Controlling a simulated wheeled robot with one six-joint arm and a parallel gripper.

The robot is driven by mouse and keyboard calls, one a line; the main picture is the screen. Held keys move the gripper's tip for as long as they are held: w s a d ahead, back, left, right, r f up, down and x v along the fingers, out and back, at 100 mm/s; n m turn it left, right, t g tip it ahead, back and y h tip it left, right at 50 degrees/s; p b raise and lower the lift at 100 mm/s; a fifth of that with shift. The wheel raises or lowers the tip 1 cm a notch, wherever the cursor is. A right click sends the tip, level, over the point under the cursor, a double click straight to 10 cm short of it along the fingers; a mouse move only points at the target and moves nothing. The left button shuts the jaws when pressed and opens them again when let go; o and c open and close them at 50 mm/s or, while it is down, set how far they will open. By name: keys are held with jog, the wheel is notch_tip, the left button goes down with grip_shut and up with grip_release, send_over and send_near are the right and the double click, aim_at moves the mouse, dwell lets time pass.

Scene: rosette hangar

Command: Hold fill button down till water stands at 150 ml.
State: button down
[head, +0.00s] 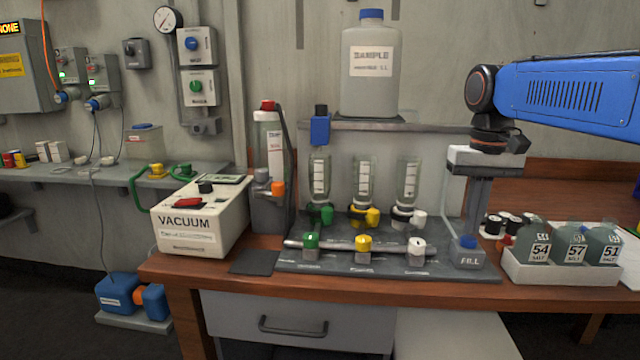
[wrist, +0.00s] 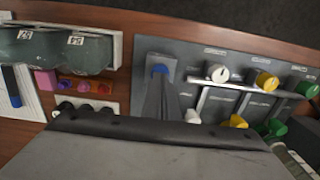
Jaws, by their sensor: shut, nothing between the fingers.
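The fill button is a blue knob (head: 467,242) on a grey block labelled FILL (head: 470,261), at the right end of the grey rig. The wrist view shows the blue button (wrist: 160,70) just beyond my fingertips. My gripper (head: 475,232) points down at the block, shut and empty, its tips close to the button. I cannot tell whether they touch it. Three clear graduated cylinders stand on the rig: left (head: 320,178), middle (head: 363,180) and right (head: 408,181). Their marks are too small to read, and I cannot make out a water level in them.
A SAMPLE jug (head: 371,75) stands on the shelf above. Green (head: 311,241), yellow (head: 364,243) and white (head: 417,246) knobs line the front pipe. A white tray of bottles (head: 560,274) stands at right, and a VACUUM box (head: 199,220) at left.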

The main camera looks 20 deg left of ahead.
aim_at(469, 239)
jog(key=shift+f, duration=0.2)
jog(key=shift+f, duration=1.3)
jog(key=shift+s+f, duration=0.1)
jog(key=shift+f, duration=0.05)
dwell(0.8)
dwell(1.5)
jog(key=shift+r, duration=3.85)
jog(key=n, duration=0.2)
jog(key=f+n, duration=0.1)
jog(key=n, duration=0.2)
jog(key=shift+f+n, duration=0.4)
jog(key=shift+f, duration=1.3)
